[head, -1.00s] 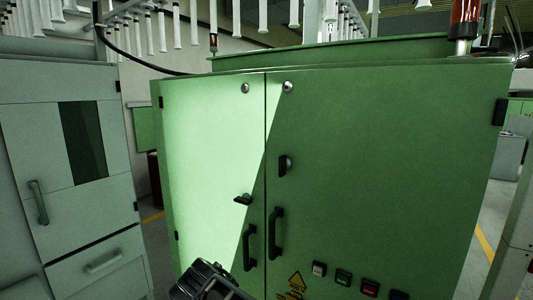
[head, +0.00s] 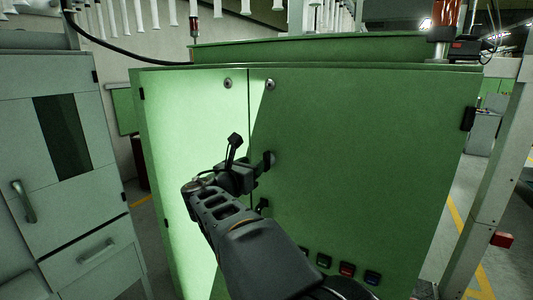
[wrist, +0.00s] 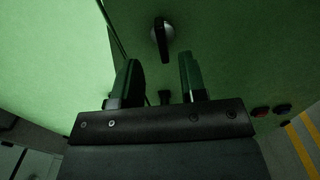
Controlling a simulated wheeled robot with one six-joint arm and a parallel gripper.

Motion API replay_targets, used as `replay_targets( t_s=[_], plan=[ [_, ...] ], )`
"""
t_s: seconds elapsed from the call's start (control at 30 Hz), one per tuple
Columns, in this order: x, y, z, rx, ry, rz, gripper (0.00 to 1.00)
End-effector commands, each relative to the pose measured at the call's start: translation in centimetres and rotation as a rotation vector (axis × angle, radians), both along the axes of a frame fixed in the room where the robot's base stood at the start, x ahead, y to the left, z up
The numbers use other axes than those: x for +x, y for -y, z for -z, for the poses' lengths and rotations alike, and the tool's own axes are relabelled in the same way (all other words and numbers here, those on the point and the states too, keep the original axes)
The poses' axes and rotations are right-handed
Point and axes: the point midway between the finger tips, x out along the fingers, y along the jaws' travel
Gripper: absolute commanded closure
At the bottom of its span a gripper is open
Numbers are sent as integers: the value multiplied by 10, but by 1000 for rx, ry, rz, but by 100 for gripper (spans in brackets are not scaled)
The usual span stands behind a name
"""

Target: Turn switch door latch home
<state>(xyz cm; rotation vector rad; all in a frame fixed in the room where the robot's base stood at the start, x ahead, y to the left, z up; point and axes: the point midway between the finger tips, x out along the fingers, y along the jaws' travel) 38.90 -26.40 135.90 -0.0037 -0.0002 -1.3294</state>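The green cabinet (head: 370,150) has two shut doors. A dark door latch (head: 268,160) on a round silver boss sits on the right door near the seam, its lever hanging about vertical. In the wrist view the latch (wrist: 161,38) lies beyond the fingertips, roughly between the two finger lines and apart from them. My gripper (head: 247,164) is at the doors, just left of the latch in the head view. In the wrist view my gripper (wrist: 159,62) has its fingers well apart with nothing between them. The left door's latch is hidden behind my arm.
The right door handle (head: 262,205) shows only its top beside my arm. Push buttons (head: 347,269) line the lower right door. A grey cabinet (head: 70,160) stands at left. A pale post (head: 485,190) stands at right, with floor between.

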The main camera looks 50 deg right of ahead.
Motion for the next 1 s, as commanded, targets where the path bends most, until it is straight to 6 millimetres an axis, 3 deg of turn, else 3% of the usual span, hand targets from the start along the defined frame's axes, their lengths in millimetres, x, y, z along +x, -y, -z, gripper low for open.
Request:
replay_targets(
  t_s=[0.2,0.4,0.63,1.0],
  plan=[
    [9,42,-1,3,-2,4,61],
    [16,68,-1,2,0,2,61],
    [20,83,0,2,1,0,61],
    [21,85,1,3,2,-1,63]
  ],
)
